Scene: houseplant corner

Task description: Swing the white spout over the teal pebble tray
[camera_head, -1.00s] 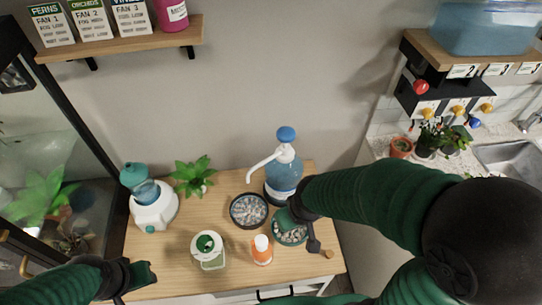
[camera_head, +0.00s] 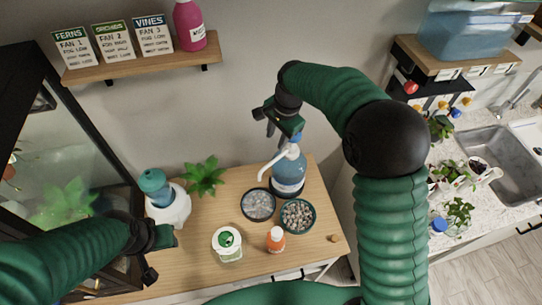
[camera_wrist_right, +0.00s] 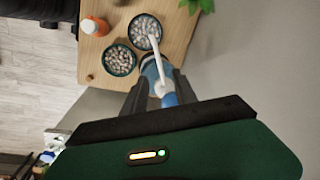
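The white spout (camera_head: 273,162) sticks out from the pump on a blue water bottle (camera_head: 288,178), its tip toward the front left. In the right wrist view the spout (camera_wrist_right: 154,58) ends over the dark-rimmed pebble tray (camera_wrist_right: 136,21). The teal pebble tray (camera_head: 313,217) stands on the table just right of that tray. My right gripper (camera_head: 280,122) is at the pump's top. Its fingers (camera_wrist_right: 160,88) are apart, with the blue pump top (camera_wrist_right: 169,99) showing between them; contact is unclear. My left gripper (camera_head: 162,256) looks open and empty at the table's left.
An orange bottle (camera_head: 276,241) and a green-lidded jar (camera_head: 228,246) stand in front of the trays. A white humidifier (camera_head: 172,208) and a green plant (camera_head: 204,177) stand at the left. A shelf (camera_head: 145,60) hangs above. The sink counter (camera_head: 460,200) lies right.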

